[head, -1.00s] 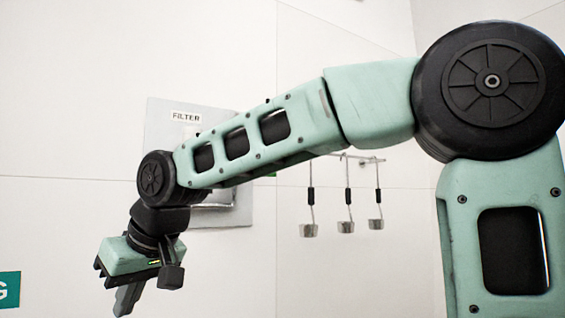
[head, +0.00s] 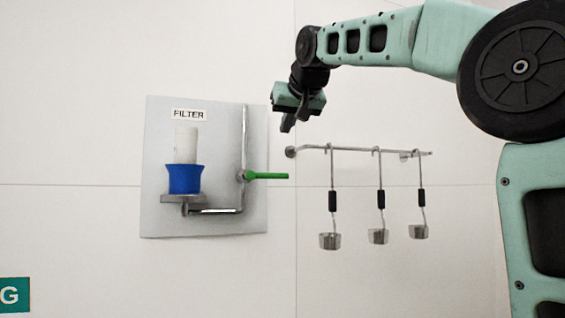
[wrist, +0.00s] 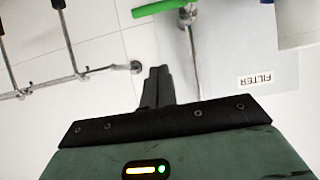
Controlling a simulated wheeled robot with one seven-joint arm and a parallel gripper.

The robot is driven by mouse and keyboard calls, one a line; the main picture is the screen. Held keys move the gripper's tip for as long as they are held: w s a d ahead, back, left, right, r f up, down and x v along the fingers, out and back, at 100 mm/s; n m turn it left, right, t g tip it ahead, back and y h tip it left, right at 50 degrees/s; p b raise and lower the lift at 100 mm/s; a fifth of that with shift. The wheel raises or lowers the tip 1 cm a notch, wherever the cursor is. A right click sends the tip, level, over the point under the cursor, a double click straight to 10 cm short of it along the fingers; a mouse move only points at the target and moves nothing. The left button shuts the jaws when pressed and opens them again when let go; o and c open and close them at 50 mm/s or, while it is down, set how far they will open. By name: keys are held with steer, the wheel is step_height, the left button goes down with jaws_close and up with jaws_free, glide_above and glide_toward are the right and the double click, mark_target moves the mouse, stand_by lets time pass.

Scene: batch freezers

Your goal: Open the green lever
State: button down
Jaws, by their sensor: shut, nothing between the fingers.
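The green lever (head: 268,176) sticks out horizontally to the right from a vertical metal pipe (head: 245,140) on the filter panel. In the wrist view the green lever (wrist: 160,7) shows at the top edge, partly cut off, beyond my fingers. My gripper (head: 288,124) is above and slightly right of the lever in the head view, pointing down and apart from it. In the wrist view my gripper (wrist: 158,75) has its fingers together with nothing between them.
A grey panel (head: 215,130) labelled FILTER carries a white cylinder in a blue cup (head: 185,180). To its right, a wall rail (head: 345,149) holds three hanging ladles (head: 330,240), close to the lever's right side. The wall below the lever is clear.

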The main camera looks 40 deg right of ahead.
steer(key=p, duration=0.5)
glide_above(276, 174)
step_height(276, 174, down, 4)
steer(key=shift+f, duration=0.2)
steer(key=shift+s+a+f+p, duration=0.1)
steer(key=shift+s+f+p, duration=0.1)
steer(key=shift+f, duration=0.9)
steer(key=shift+s+a+f+p, duration=0.1)
steer(key=shift+s+f, duration=0.1)
steer(key=shift+f, duration=0.9)
steer(key=shift+f, duration=0.1)
